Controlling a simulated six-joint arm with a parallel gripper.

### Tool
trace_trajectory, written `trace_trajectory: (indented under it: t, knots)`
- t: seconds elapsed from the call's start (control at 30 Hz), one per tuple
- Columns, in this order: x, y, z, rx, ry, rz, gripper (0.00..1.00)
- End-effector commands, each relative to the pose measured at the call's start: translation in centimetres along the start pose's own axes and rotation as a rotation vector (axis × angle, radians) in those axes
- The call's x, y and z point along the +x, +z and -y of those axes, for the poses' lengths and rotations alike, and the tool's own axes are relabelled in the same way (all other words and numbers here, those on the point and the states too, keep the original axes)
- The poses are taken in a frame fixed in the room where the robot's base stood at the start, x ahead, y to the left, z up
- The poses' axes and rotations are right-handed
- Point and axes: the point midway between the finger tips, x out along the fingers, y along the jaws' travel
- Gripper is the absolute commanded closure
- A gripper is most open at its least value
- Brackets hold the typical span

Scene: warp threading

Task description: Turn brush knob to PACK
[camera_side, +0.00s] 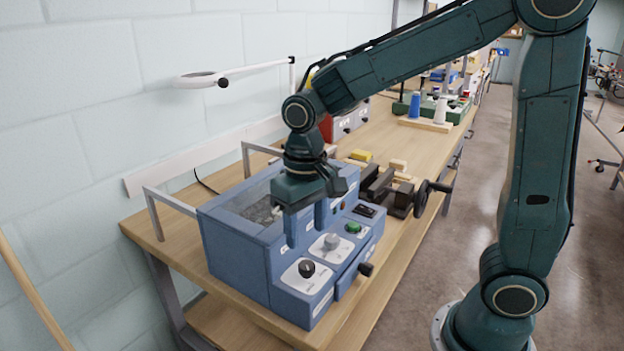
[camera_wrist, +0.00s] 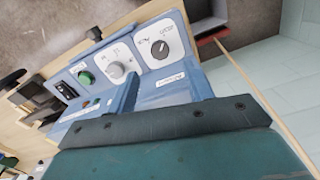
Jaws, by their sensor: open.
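The blue machine (camera_side: 232,255) has a sloped front panel with a black knob (camera_side: 306,268) on a white plate at its near end. A light grey knob (camera_side: 331,241) sits beside it. The black knob also shows in the wrist view (camera_wrist: 159,50), with the grey knob (camera_wrist: 116,70) to its left. The plate lettering is too small to tell which is the brush knob or where PACK lies. In the wrist view, the gripper (camera_wrist: 162,88) is apart from both knobs.
A green button (camera_side: 353,227) and a black switch (camera_side: 364,211) continue along the panel. A black handle (camera_side: 366,269) sticks out from the machine's front. A vise (camera_side: 400,190) stands beyond the machine. Metal rails (camera_side: 168,199) stand behind it.

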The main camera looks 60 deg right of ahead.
Motion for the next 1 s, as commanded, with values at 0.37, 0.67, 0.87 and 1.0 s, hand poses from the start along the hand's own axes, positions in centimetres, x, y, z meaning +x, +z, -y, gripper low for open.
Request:
trace_trajectory:
  t: [0.37,0.67,0.87,1.0]
  knots:
    - [5.6,0.1,0.0,0.0,0.001,0.003,0.49]
    - [7.6,0.0,0.0,0.0,0.0,0.0,0.49]
    - [7.7,0.0,0.0,0.0,0.0,-0.001,0.49]
    - [7.7,0.0,0.0,0.0,0.0,-0.001,0.57]
